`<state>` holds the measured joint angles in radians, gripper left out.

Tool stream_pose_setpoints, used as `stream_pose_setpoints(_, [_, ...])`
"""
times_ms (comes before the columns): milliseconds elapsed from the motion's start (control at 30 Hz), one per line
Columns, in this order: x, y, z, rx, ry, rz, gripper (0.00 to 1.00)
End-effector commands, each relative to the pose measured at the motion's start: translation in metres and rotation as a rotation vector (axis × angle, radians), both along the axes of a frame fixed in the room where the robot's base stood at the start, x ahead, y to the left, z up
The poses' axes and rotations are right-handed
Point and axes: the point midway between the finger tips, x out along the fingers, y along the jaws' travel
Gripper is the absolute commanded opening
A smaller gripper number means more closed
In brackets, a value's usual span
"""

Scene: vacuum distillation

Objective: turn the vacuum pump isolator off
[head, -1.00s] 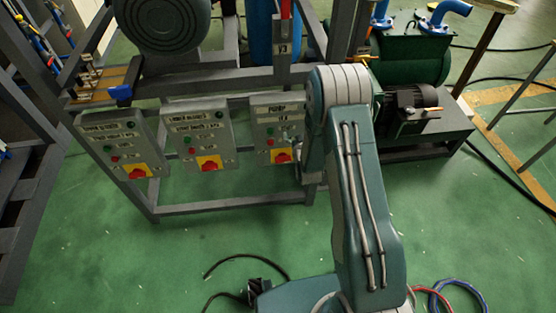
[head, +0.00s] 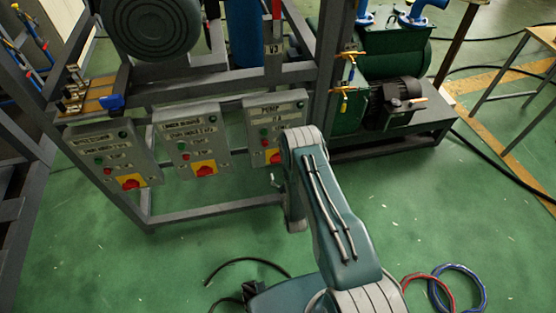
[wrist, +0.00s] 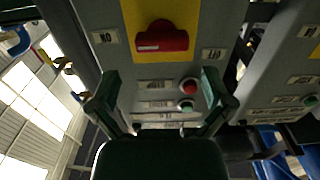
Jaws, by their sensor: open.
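The pump box (head: 272,118) is the rightmost of the grey control boxes in the head view. Its red isolator knob (head: 275,157) on a yellow plate is partly behind my arm. In the wrist view the box appears upside down, with the red isolator knob (wrist: 162,38) at the top, lying crosswise between the ON and OFF labels. My gripper (wrist: 160,88) is open and empty, its fingers spread toward the box face. The knob shows beyond the fingertips, not between them. In the head view my gripper is mostly hidden by my arm.
Two similar boxes, one in the middle (head: 188,137) and one at left (head: 112,156), hang beside it on the grey frame. A green pump unit (head: 385,90) stands at right. Red and blue hoses (head: 455,285) and a black cable lie on the open green floor.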

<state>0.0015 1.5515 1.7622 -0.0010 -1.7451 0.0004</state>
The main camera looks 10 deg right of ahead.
Motion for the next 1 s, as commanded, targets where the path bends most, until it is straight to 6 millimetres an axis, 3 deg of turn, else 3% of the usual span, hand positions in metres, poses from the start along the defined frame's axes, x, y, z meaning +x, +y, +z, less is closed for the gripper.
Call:
stream_pose_setpoints(200, [0.041,0.001,0.001,-0.001,-0.003,0.001,1.0])
stream_pose_setpoints(333, [0.058,0.001,0.0,-0.001,-0.001,0.001,1.0])
stream_pose_setpoints(733, [0.068,0.001,0.0,-0.001,0.002,0.001,1.0])
stream_pose_setpoints(767, [0.068,0.001,0.0,-0.001,0.002,0.001,0.91])
stream_pose_setpoints(867, [0.068,0.001,0.0,-0.001,0.002,0.001,0.47])
stream_pose_setpoints(900, [0.068,0.001,0.0,-0.001,0.002,0.001,0.4])
stream_pose_setpoints(1000, [0.068,0.001,0.0,-0.001,0.001,0.001,0.41])
